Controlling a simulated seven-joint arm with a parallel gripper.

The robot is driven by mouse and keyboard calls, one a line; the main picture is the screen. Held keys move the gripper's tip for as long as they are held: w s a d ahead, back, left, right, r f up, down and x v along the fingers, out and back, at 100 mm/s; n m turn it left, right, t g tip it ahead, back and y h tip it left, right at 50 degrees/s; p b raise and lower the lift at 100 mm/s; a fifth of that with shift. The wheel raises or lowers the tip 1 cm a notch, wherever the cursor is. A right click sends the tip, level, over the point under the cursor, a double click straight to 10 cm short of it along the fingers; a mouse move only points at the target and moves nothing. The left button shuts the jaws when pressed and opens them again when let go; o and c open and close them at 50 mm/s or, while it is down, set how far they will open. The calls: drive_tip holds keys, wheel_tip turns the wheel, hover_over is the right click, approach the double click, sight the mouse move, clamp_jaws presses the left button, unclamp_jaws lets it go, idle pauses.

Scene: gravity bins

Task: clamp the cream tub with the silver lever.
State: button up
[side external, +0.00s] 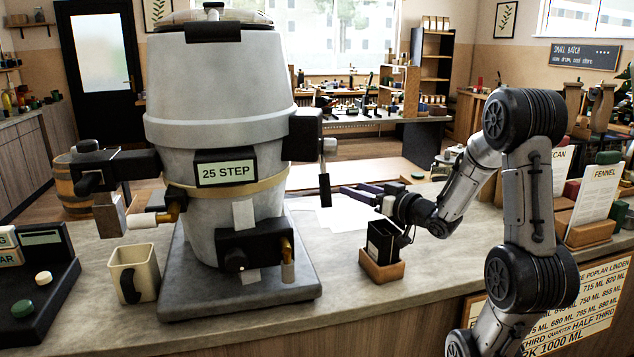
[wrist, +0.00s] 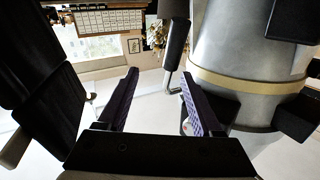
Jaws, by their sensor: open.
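The large tub (side external: 215,100) labelled 25 STEP is pale grey with a cream band, and stands upright on a grey base. It also shows at the right of the wrist view (wrist: 230,60). A lever with a silver rod and a black grip (side external: 324,190) hangs at the tub's right side. In the wrist view the lever (wrist: 176,45) has its grip at the top and its silver bend near my right fingertip. My gripper (side external: 356,190) is open and empty, just right of the lever, with purple-lined fingers pointing at it. I cannot tell whether they touch.
A black holder in a wooden block (side external: 382,268) stands below my gripper. A cream mug (side external: 134,272) stands left of the tub's base. Brass taps (side external: 287,250) and black fittings stick out from the tub. White sheets (side external: 345,215) lie on the counter behind.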

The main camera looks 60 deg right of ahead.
drive_tip(key=w+d+t+y, duration=0.1)
drive_tip(key=w, duration=1.1)
drive_tip(key=shift+w+d+f+y, duration=0.3)
drive_tip(key=shift+w+f+y, duration=0.05)
drive_tip(key=shift+f+y, duration=0.05)
clamp_jaws()
idle(1.2)
